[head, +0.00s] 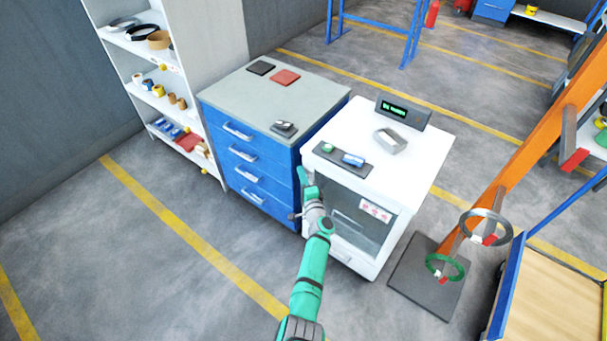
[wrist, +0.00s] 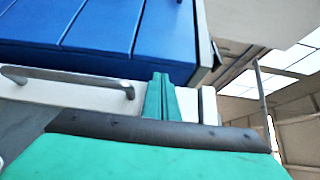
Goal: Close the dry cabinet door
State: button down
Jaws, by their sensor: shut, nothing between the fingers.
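The dry cabinet (head: 425,170) is a white box with a small display on top, standing right of the blue drawer unit. Its glass door (head: 365,215), with a white label, faces front and looks shut or nearly shut; I cannot tell whether a gap remains. My green gripper (head: 304,176) is at the upper left edge of the cabinet front, partly hidden by my arm. In the wrist view the gripper (wrist: 160,95) has its fingers together and empty, beside a white strip carrying a grey bar handle (wrist: 70,80). Contact is unclear.
The blue drawer unit (head: 250,165) stands close on the left of the gripper. A white shelf (head: 112,55) is farther left. An orange post on a dark base plate (head: 425,285) stands right of the cabinet. The floor in front on the left is clear.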

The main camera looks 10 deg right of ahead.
jog(key=shift+w+d+r, duration=0.25)
jog(key=shift+d+r, duration=0.25)
jog(key=shift+d, duration=0.05)
jog(key=s+a, duration=1)
jog(key=shift+s+a+f, duration=0.3)
jog(key=shift+a+f, duration=0.1)
jog(key=shift+f, duration=0.05)
